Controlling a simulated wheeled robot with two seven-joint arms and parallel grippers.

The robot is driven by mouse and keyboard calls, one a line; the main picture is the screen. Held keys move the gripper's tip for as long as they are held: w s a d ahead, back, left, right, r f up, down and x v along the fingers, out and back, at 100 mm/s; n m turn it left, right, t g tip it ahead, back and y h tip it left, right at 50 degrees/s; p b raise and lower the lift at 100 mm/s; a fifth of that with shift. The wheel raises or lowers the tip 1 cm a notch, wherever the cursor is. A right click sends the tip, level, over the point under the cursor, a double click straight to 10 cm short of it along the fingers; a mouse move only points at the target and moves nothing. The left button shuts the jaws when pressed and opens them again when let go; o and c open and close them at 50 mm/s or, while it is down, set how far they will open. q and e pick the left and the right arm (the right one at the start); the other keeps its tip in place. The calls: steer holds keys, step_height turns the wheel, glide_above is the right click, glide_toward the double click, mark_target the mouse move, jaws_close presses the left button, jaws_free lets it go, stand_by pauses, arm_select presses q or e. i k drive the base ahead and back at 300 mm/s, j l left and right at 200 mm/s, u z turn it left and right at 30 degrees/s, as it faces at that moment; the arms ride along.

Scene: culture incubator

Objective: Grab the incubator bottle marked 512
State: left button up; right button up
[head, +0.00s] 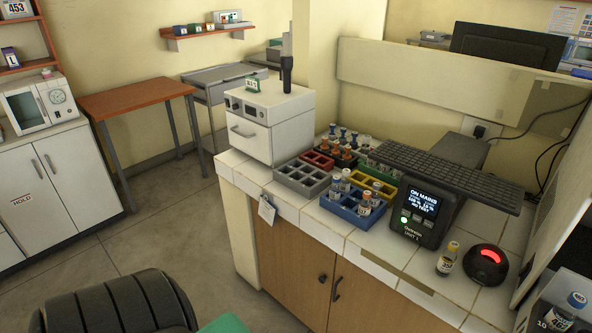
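I cannot read 512 on any bottle. A larger blue-capped bottle (561,314) is cut off at the lower right corner. Neither of my grippers is in view.
A dark display unit (419,212) reading "ON MAINS" and a black round device with a red light (485,264) stand on the counter. An empty grey rack (301,177) is near its left edge. A black ribbed object (120,308) is low at left. The floor beyond is open.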

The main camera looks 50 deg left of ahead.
mark_target(335, 189)
steer(key=u, duration=1.25)
